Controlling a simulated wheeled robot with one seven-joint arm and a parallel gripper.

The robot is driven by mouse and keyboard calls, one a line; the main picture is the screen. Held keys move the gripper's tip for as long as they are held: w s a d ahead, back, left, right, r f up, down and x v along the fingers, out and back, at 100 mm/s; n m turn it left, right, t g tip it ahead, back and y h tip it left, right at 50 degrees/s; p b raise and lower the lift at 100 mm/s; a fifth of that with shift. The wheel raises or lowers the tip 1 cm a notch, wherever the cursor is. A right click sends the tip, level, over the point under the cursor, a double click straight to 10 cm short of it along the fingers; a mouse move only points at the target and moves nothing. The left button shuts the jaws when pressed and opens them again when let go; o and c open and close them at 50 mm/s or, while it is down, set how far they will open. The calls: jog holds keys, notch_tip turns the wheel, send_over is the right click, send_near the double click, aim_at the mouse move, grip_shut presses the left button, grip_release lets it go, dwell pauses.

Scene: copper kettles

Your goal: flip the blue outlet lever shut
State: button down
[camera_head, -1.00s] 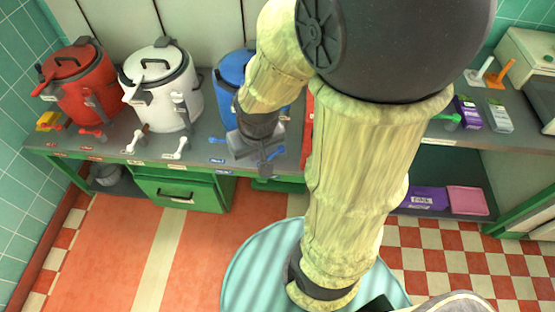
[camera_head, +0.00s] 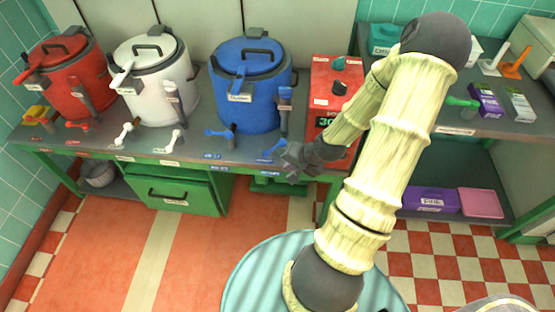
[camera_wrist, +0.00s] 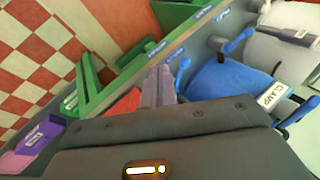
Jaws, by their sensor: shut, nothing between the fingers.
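The blue kettle (camera_head: 236,108) stands on the grey counter with its lid on. Two blue levers are in front of it: a left one (camera_head: 219,133) and a right one (camera_head: 273,151). Their labels are too small to read, so I cannot tell which is the outlet. My gripper (camera_head: 296,160) is shut and empty, just right of the right lever at the counter's front edge. In the wrist view, the shut fingers (camera_wrist: 158,82) point toward the edge beside the near blue lever (camera_wrist: 181,72). The other blue lever (camera_wrist: 236,42) is farther right. I cannot tell whether the fingers touch the lever.
A red box with knobs (camera_head: 331,80) stands right of the blue kettle, close to my forearm. The white kettle (camera_head: 145,75) and red kettle (camera_head: 70,80) are to the left, with their own levers. A green drawer (camera_head: 175,196) is below the counter.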

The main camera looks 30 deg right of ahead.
jog(key=w+d+f+m+t+b, duration=0.2)
jog(key=d+f+m+t+b, duration=0.1)
jog(key=d+m+t, duration=0.1)
jog(key=shift+d+f+m+t, duration=0.35)
jog(key=shift+d+m, duration=0.2)
jog(key=shift+m, duration=0.15)
jog(key=b, duration=0.2)
send_near(274, 148)
jog(key=w+f, duration=0.1)
jog(key=w+a+f, duration=0.1)
jog(key=f, duration=0.1)
jog(key=w+a+f, duration=0.1)
jog(key=w+f, duration=0.1)
jog(key=shift+w+a, duration=0.1)
jog(key=shift+a, duration=0.15)
